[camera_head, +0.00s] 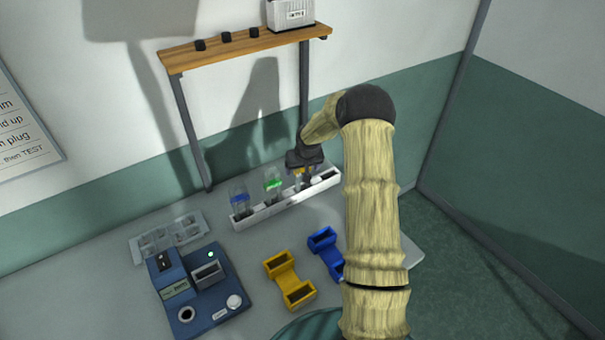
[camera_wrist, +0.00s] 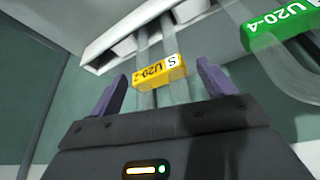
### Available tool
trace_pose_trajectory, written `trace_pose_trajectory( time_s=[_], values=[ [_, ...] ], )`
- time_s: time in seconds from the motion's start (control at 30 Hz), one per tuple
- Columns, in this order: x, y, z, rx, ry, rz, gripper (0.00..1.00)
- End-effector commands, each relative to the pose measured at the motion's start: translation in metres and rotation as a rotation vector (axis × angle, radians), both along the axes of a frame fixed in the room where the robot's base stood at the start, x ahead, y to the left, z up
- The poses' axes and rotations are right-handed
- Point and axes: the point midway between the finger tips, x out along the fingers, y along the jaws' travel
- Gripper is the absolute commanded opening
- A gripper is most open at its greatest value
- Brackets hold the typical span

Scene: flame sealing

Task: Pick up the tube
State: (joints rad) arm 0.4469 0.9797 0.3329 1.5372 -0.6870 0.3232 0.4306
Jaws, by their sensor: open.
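A clear tube with a yellow label reading U20-2 (camera_wrist: 160,71) stands in the white rack (camera_head: 285,207). Only a bit of its yellow label (camera_head: 298,171) shows in the head view, under my gripper (camera_head: 303,168). In the wrist view, my gripper (camera_wrist: 162,76) is open, with one purple finger on each side of the yellow-labelled tube. Gaps show between the fingers and the label. A tube with a green label U20-4 (camera_wrist: 276,28) stands beside it, also seen in the head view (camera_head: 273,184). A blue-labelled tube (camera_head: 239,199) stands at the rack's left end.
A blue device (camera_head: 240,296) with a small screen sits at front left, beside a clear tray (camera_head: 168,236). A yellow holder (camera_head: 289,279) and a blue holder (camera_head: 325,250) stand in front of the rack. A wooden shelf (camera_head: 240,45) rises on posts behind the rack.

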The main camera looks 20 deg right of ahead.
Motion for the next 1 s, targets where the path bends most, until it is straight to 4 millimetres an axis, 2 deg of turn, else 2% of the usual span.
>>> trace_pose_trajectory(
  time_s=[0.17,0.4,0.43,0.77,0.87,1.0],
  values=[
    [0.000,0.000,0.000,0.000,0.000,0.000,0.81],
    [0.000,0.000,0.000,0.000,0.000,0.000,0.36],
    [0.000,0.000,0.000,0.000,0.000,0.000,0.34],
    [0.001,0.000,0.005,0.000,-0.002,-0.001,0.34],
    [0.001,-0.001,0.015,-0.001,-0.004,-0.001,0.34],
    [0.001,-0.001,0.039,-0.001,-0.006,-0.002,0.34]
  ],
)
